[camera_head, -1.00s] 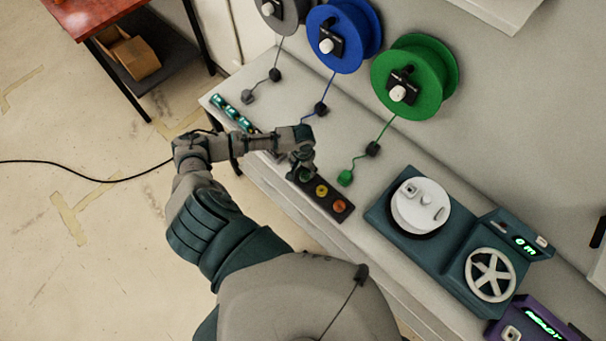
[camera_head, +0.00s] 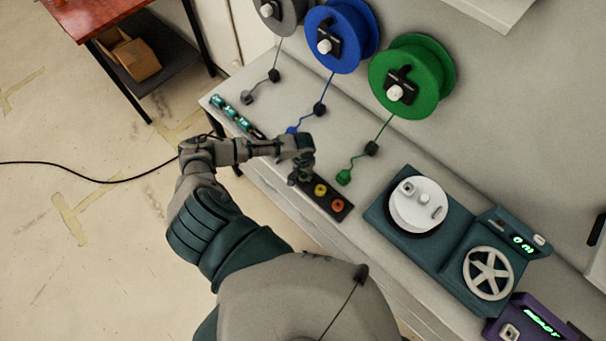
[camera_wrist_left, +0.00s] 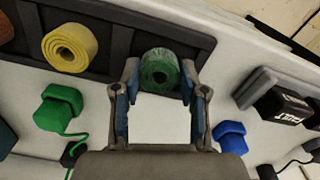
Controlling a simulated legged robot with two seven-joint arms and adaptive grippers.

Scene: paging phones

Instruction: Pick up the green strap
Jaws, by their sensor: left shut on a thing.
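The green strap (camera_wrist_left: 159,70) is a small roll, seen in the left wrist view at the edge of a dark compartment tray. My left gripper (camera_wrist_left: 160,84) has its two fingers on either side of the roll and is shut on it. In the head view this gripper (camera_head: 301,178) is at the left part of the dark tray (camera_head: 345,211), and the strap is hidden there. I cannot tell whether the strap has left the tray's floor. My right gripper is not in view.
Beside it in the tray are a yellow roll (camera_head: 320,190) and an orange roll (camera_head: 337,205). A green reel (camera_head: 425,75) and a blue reel (camera_head: 355,35) hang behind, with cords onto the bench. A teal machine (camera_head: 378,212) stands to the right.

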